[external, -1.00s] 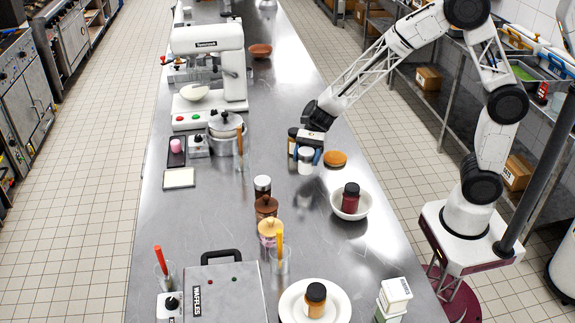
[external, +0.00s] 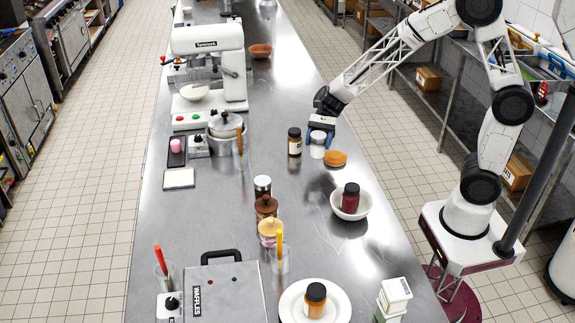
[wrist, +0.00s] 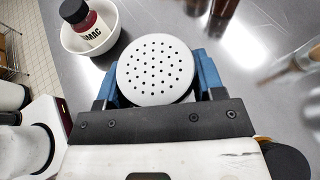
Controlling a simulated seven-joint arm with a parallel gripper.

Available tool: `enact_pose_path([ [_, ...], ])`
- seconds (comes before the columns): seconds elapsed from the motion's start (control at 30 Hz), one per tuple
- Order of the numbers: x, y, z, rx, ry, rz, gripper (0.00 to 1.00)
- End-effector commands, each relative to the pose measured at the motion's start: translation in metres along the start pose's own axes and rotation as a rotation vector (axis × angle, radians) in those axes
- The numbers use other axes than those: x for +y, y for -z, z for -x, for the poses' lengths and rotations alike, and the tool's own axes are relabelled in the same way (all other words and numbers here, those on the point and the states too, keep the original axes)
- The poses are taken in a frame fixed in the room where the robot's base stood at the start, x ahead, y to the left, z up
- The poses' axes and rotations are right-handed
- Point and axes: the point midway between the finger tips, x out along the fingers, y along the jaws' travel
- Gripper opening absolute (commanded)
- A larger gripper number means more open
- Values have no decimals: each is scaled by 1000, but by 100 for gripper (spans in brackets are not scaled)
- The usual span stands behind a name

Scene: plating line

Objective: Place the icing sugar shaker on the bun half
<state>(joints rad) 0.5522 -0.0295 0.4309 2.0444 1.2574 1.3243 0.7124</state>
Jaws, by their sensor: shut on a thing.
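The icing sugar shaker (external: 317,150) is a white cylinder. My gripper (external: 321,132) is shut on it, a blue finger on each side. In the wrist view the shaker's white perforated top (wrist: 155,72) sits between the fingers of my gripper (wrist: 155,85). The bun half (external: 335,159) is a round orange-brown piece just right of the shaker in the external view. The shaker seems upright and lifted, but its gap to the counter is hard to judge. I cannot make out the bun half in the wrist view.
A dark-lidded jar (external: 295,142) stands close left of the shaker. A white bowl (external: 362,211) holding a red jar (external: 350,198) is nearer the camera, at right. Several jars stand in a row front left. The counter between is bare.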

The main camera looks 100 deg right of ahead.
Motion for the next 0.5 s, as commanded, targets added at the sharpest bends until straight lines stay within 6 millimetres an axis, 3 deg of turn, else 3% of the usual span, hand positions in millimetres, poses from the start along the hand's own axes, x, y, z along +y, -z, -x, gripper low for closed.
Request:
enact_pose_path([
  [0.2, 21, 1, 46, 0, 4, -1, 34],
  [0.5, 45, 2, 86, 3, 2, -4, 34],
])
